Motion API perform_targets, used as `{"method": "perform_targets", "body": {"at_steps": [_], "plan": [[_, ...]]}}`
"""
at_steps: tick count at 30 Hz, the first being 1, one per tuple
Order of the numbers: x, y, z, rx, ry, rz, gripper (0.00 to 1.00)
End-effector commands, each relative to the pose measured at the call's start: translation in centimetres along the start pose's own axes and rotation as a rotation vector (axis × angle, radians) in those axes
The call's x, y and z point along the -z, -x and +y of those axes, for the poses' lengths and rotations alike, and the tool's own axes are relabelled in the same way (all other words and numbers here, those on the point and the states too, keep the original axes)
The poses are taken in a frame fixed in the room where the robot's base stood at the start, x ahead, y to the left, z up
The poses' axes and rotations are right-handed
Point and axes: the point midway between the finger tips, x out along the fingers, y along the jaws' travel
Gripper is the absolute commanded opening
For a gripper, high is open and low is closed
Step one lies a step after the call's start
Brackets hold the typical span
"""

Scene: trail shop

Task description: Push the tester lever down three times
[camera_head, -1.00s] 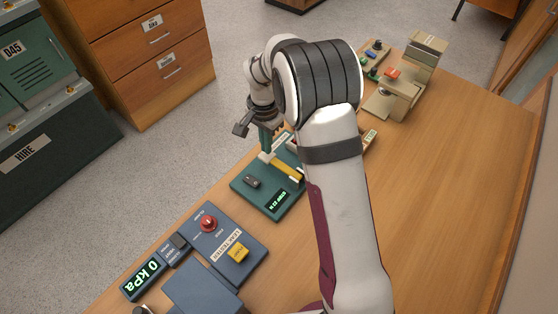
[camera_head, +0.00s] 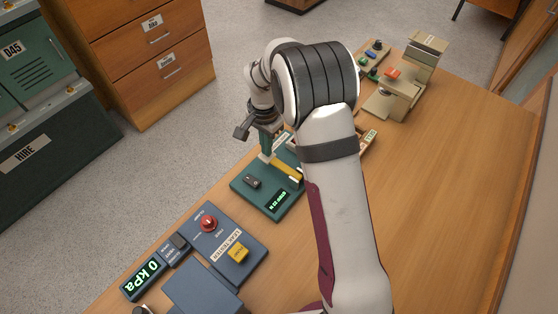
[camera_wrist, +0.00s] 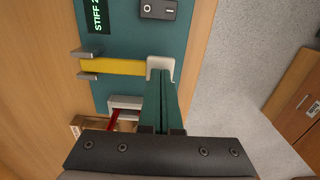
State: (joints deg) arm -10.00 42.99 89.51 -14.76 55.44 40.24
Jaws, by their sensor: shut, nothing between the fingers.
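The tester is a green base (camera_head: 245,188) on the bench with a lit display (camera_head: 277,200) reading "STIFF" and a black switch (camera_head: 253,181). Its yellow lever (camera_head: 286,171) runs to a pale end cap (camera_wrist: 161,64); in the wrist view the lever (camera_wrist: 115,67) lies level between two grey brackets. My gripper (camera_wrist: 160,76) has long green fingers held together, empty, pointing down with tips at the cap. The fingers hide part of the cap, and I cannot tell whether they press on it. My arm hides the tester's far right side in the head view.
A blue-grey leak tester (camera_head: 258,248) with a red knob (camera_head: 208,223) stands nearer on the bench. A beige device (camera_head: 397,97) stands at the far end. In the wrist view a small tray (camera_wrist: 88,125) and red part (camera_wrist: 112,121) lie beside the base. The right bench is clear.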

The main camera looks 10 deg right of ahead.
Motion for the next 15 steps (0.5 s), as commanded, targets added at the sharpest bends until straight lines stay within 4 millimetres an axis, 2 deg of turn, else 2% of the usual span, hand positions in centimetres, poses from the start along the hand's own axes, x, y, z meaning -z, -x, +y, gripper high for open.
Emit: {"method": "perform_targets", "body": {"at_steps": [6, 15], "plan": [[0.0, -1.4, 0.0, -0.001, 0.0, -0.001, 0.0], [0.0, -1.6, 0.0, -0.001, -0.001, -0.001, 0.0]]}}
